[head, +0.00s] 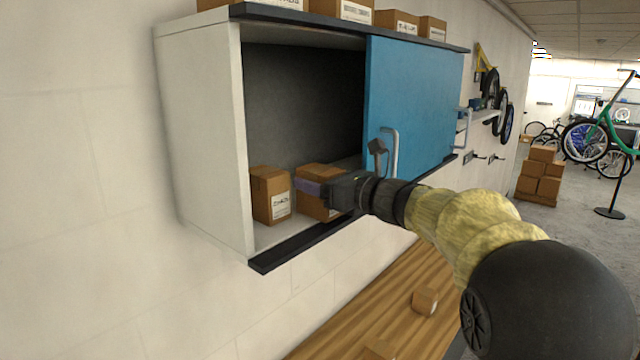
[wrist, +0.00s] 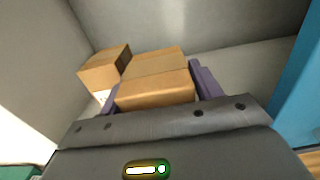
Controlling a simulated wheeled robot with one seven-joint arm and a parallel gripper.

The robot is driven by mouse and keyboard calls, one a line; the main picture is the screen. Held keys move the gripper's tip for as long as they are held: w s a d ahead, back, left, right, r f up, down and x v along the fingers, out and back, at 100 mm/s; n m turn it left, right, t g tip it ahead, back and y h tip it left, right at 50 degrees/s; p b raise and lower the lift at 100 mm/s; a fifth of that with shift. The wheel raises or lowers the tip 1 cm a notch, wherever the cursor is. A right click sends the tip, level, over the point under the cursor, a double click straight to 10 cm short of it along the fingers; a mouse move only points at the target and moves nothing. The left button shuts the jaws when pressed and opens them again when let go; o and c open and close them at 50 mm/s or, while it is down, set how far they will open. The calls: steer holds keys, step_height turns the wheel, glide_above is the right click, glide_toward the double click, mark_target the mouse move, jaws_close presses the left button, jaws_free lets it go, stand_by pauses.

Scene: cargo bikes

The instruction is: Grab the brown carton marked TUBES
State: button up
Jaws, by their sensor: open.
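Two brown cartons stand on the floor of the open left part of the wall cabinet. The right carton (head: 318,209) has a white label partly covered by my gripper (head: 308,187). The left carton (head: 271,195) has a white label too small to read surely. I cannot read TUBES on either. My gripper is open, with its purple fingers at either side of the right carton. The wrist view shows this carton (wrist: 155,88) between the fingers, with a gap by the right finger (wrist: 205,82). The left carton (wrist: 104,68) stands just outside the left finger.
A blue sliding door (head: 415,105) with a handle covers the cabinet's right part. A white side wall (head: 203,135) bounds the left. Several cartons (head: 345,10) stand on top. A wooden bench (head: 400,290) below holds a small carton (head: 425,300).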

steer(key=shift+s+d, duration=0.1)
stand_by(0.3)
steer(key=c, duration=0.9)
step_height(320, 180, up, 10)
steer(key=shift+r+b, duration=0.1)
steer(key=shift+b, duration=0.75)
